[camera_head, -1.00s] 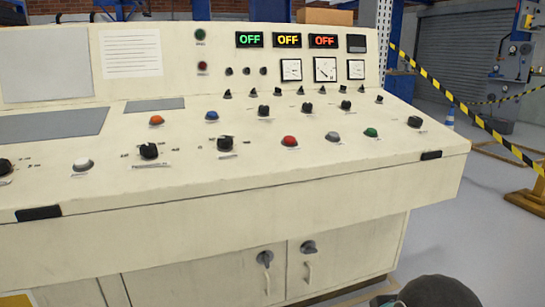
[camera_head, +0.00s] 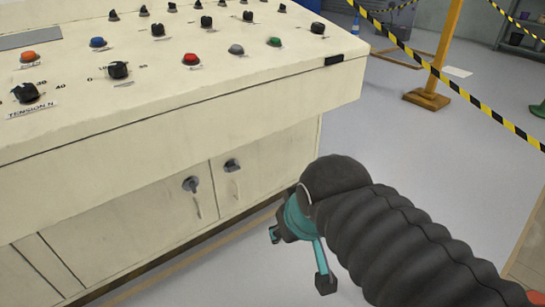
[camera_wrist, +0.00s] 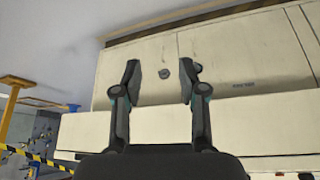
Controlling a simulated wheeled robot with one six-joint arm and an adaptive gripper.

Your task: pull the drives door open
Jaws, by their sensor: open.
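Two cream cabinet doors sit side by side, both shut, below the control console. The left door (camera_head: 150,210) has a dark knob (camera_head: 190,184) and a slim pull handle. The right door (camera_head: 265,160) has its own knob (camera_head: 232,165) and handle. I cannot read which door is the drives door. My gripper (camera_head: 300,258) is open, apart from the doors, in front and to the right of them. In the wrist view, turned upside down, my gripper (camera_wrist: 160,78) faces the doors, with one knob (camera_wrist: 163,73) showing between its fingers. The other knob is partly behind the right finger.
The console (camera_head: 180,110) overhangs the doors, with a projecting front edge and several knobs and buttons on top. Yellow-black barrier tape (camera_head: 440,75) runs to a yellow post (camera_head: 447,45) at the back right.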

